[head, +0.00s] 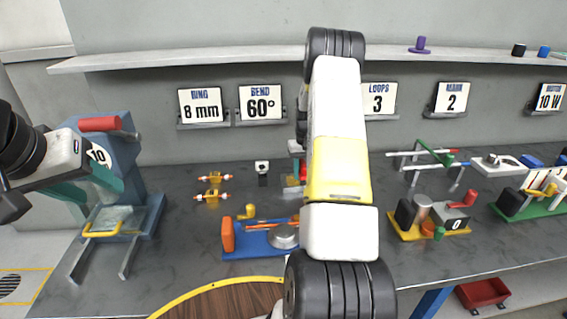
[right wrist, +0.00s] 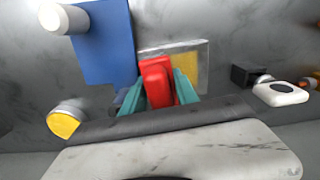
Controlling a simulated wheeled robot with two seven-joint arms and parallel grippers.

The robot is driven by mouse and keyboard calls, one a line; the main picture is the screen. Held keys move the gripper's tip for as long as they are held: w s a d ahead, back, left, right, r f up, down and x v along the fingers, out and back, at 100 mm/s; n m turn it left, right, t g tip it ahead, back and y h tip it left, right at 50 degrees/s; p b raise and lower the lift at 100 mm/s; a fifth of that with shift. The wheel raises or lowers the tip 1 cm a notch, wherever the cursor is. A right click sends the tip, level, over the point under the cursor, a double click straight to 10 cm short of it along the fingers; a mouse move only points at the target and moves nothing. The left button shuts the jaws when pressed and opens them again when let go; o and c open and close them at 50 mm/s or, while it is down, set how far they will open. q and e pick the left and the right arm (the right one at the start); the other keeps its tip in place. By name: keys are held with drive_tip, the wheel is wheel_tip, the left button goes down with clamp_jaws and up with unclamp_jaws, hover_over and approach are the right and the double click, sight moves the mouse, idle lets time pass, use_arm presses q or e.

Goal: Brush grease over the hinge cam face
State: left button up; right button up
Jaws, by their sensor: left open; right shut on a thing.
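My left gripper (head: 88,187) is open at the left, its teal fingers in front of the blue machine marked 10. My right gripper (right wrist: 160,90) is shut on a red piece (right wrist: 156,75), held between its teal fingers in the right wrist view. A clear block with a yellow patch (right wrist: 187,62) lies just beyond the red piece; I cannot tell whether they touch. My right arm hides most of this spot in the head view. A blue fixture (head: 236,247) with an orange end block and a grey disc (head: 284,236) sits on the bench. I cannot pick out the brush or cam face surely.
The blue machine (head: 128,150) stands at the left with a yellow-handled tray. Orange connectors (head: 212,190) and a small black-and-white block (head: 262,172) lie behind the blue fixture. A yellow-based fixture (head: 435,222) and a green-based one (head: 540,205) stand at the right.

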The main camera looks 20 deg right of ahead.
sight(286, 181)
drive_tip(key=shift+w+a, duration=0.25)
drive_tip(key=shift+a, duration=0.75)
drive_tip(key=shift+w+a, duration=0.25)
drive_tip(key=shift+a, duration=0.75)
drive_tip(key=shift+w+a, duration=0.25)
drive_tip(key=shift+a, duration=0.75)
drive_tip(key=shift+r, duration=2.95)
wheel_tip(286, 181, up, 3)
